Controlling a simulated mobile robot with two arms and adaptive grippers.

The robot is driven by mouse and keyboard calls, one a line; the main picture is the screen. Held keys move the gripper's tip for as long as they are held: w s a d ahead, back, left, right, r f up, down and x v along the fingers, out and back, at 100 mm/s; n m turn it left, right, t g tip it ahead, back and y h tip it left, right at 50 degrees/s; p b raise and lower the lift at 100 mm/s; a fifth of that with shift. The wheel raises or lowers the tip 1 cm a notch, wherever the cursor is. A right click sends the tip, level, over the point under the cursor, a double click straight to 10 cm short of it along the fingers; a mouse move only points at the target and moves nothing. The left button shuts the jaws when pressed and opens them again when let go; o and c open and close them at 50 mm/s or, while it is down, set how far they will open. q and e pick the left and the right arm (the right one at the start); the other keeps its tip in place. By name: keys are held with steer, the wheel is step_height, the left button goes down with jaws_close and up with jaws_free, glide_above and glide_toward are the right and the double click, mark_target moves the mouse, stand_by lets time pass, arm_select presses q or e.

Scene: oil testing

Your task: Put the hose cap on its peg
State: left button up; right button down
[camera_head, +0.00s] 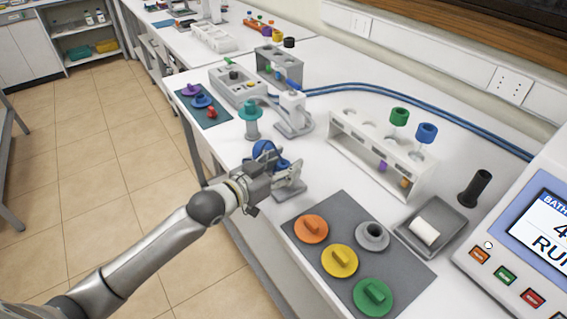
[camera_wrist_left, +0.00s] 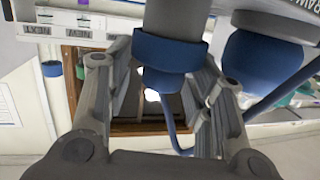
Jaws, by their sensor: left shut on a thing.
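My left gripper (camera_head: 290,176) is at the front edge of the bench, shut on a blue part (camera_head: 265,150) that the fingers and wrist partly hide. In the left wrist view a grey cylinder with a blue collar (camera_wrist_left: 168,53) sits between the fingers (camera_wrist_left: 160,92). A thin blue hose-like line runs down beside the collar. A larger blue round part (camera_wrist_left: 262,62) is close on the right in that view. I cannot tell which blue part is the hose cap. A grey base (camera_head: 288,192) shows under the gripper; the peg is not clearly seen. My right gripper is out of view.
A grey mat (camera_head: 322,217) holds orange, yellow and green knobbed discs and a grey ring. A white rack (camera_head: 372,165), a grey tray (camera_head: 407,228) and a panel (camera_head: 520,260) stand to the right. A teal-capped post (camera_head: 251,128) is beyond the gripper. Blue hoses (camera_head: 420,94) run behind.

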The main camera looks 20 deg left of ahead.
arm_select(q)
steer(key=shift+f+b, duration=0.3)
steer(key=shift+f, duration=0.25)
steer(key=o, duration=0.7)
steer(key=shift+o, duration=0.2)
steer(key=shift+p+v, duration=0.65)
steer(key=shift+v, duration=0.3)
steer(key=p+v, duration=0.4)
steer(key=v, duration=0.5)
steer(key=shift+p, duration=0.3)
steer(key=shift+r, duration=0.1)
